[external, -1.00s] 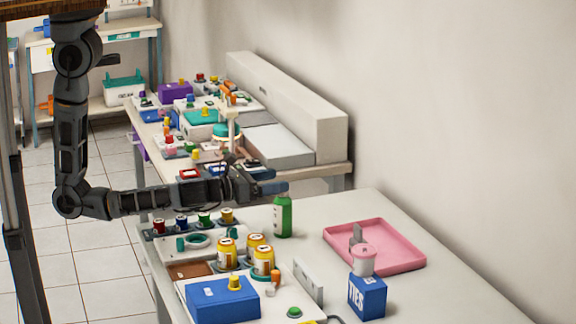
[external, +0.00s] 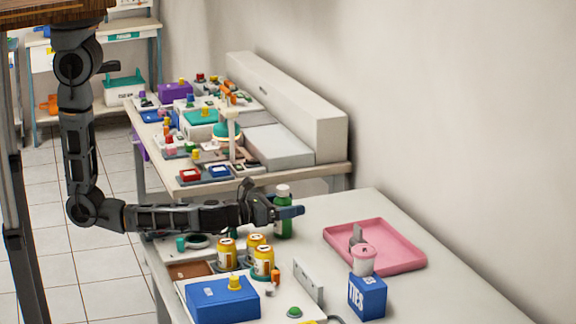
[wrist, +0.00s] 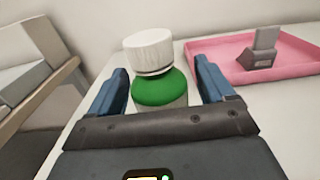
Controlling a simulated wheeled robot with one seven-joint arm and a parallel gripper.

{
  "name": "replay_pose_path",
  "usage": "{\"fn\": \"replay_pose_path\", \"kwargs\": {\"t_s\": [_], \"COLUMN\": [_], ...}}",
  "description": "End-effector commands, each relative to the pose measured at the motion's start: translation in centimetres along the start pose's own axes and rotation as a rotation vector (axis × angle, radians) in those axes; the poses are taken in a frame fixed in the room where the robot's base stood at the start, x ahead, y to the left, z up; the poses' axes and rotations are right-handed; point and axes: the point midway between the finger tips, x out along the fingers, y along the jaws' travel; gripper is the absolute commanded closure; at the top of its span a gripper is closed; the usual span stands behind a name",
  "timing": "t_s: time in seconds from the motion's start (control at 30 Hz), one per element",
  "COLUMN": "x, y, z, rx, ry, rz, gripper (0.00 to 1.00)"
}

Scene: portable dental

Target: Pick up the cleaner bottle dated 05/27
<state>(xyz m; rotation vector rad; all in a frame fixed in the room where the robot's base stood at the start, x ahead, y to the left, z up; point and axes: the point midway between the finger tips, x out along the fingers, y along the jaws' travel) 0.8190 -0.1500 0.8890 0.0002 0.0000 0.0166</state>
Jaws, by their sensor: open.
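A green bottle with a white cap (external: 283,191) stands upright on the near table, and no date on it can be read. It also shows in the wrist view as a green bottle (wrist: 160,88) with its white cap, between the two blue fingers. My gripper (external: 285,212) is open around the bottle's upper part, with a finger on either side. Contact with the fingers cannot be told. Several yellow bottles (external: 227,252) with labels stand left of and nearer than the green bottle, and their dates are too small to read.
A pink tray (external: 400,262) lies to the right, and it also shows in the wrist view (wrist: 215,62). Another blue box (external: 222,303) is front left. The table between bottle and tray is clear.

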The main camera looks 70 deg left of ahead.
Motion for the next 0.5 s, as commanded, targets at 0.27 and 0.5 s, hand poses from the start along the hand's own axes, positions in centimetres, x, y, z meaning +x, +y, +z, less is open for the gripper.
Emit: {"fn": "replay_pose_path", "kwargs": {"t_s": [0.27, 0.5], "x": [0.51, 0.49], "y": [0.0, 0.01], "z": [-0.02, -0.01], "rx": [0.0, 0.0], "ry": [0.0, 0.0], "rz": [-0.001, 0.0], "gripper": [0.18, 0.38]}}
